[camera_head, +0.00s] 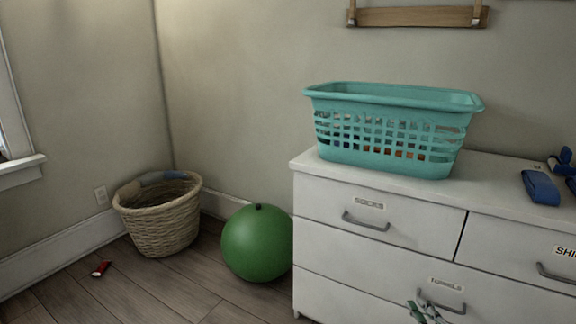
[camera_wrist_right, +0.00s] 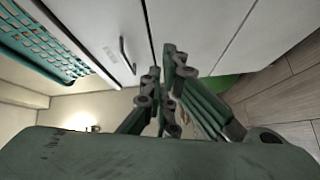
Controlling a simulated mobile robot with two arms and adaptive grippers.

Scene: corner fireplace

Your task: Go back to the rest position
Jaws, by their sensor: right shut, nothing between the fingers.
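My right gripper (camera_head: 426,312) shows at the bottom edge of the head view, in front of the lower drawers of the white dresser (camera_head: 322,212). In the right wrist view, the right gripper (camera_wrist_right: 170,62) has its fingers together, with nothing between them. The dresser front (camera_wrist_right: 200,25) lies beyond the fingers there, and I see no contact. Most of the right arm is outside the head view. My left gripper is not in either view.
A teal laundry basket (camera_head: 392,100) with small items inside stands on the dresser. Blue folded items (camera_head: 541,187) lie at its right. A green ball (camera_head: 257,243) and a wicker basket (camera_head: 160,226) stand on the floor, with a small red object (camera_head: 101,268) near them.

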